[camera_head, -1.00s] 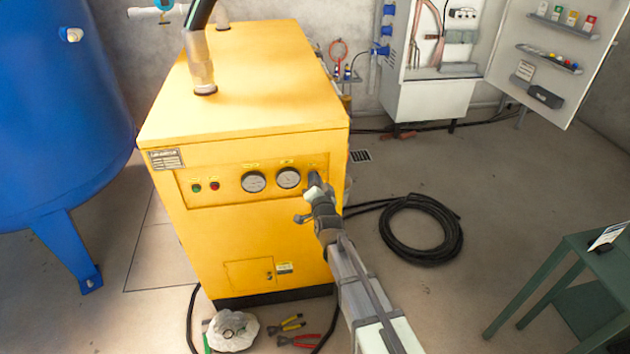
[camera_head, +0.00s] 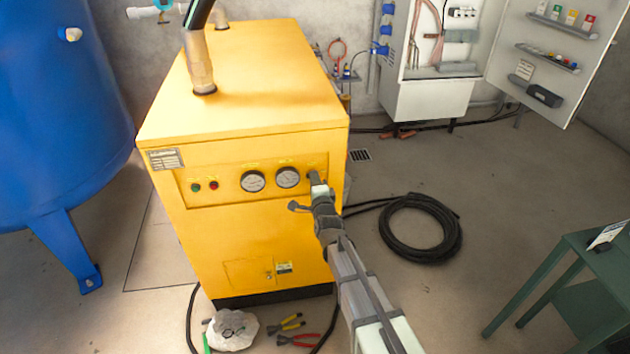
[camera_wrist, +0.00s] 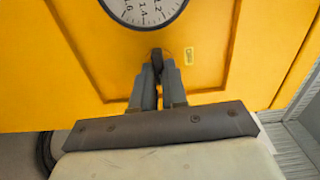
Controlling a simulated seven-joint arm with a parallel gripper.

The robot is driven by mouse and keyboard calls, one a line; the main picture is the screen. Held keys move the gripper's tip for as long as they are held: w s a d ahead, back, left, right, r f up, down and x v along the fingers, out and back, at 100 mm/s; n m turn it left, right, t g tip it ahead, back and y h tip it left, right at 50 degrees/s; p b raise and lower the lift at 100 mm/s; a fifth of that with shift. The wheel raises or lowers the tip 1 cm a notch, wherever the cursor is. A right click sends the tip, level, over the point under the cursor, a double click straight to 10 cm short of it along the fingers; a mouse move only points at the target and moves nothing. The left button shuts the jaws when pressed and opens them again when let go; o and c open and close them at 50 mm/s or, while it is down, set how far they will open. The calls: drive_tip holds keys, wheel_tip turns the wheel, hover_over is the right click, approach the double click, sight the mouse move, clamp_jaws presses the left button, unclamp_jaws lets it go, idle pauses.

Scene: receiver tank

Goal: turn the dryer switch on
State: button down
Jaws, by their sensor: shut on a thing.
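The yellow dryer cabinet (camera_head: 258,240) stands in the middle of the head view. Its front panel has two lamps, two round gauges and, at the right end, the dryer switch. In the wrist view the dark switch (camera_wrist: 157,55) sits below a gauge (camera_wrist: 145,8), beside a small yellow label (camera_wrist: 188,56). My gripper (camera_wrist: 158,72) is shut on the switch, with a finger on each side of it. In the head view my gripper (camera_head: 317,182) reaches the panel's right end and hides most of the switch. I cannot tell the switch's exact position.
A blue tank (camera_head: 60,130) stands at the left. A coiled black hose (camera_head: 420,228) lies on the floor at the right, near a green table (camera_head: 570,260). Pliers (camera_head: 298,340) and a rag (camera_head: 232,330) lie in front.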

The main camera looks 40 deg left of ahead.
drive_tip(key=shift+m, duration=0.3)
drive_tip(key=c, duration=1.2)
unclamp_jaws()
drive_tip(key=shift+o, duration=0.2)
drive_tip(key=shift+s+d, duration=0.1)
drive_tip(key=shift+d, duration=0.05)
drive_tip(key=v, duration=1.3)
drive_tip(key=shift+s+d, duration=0.15)
drive_tip(key=shift+s, duration=0.05)
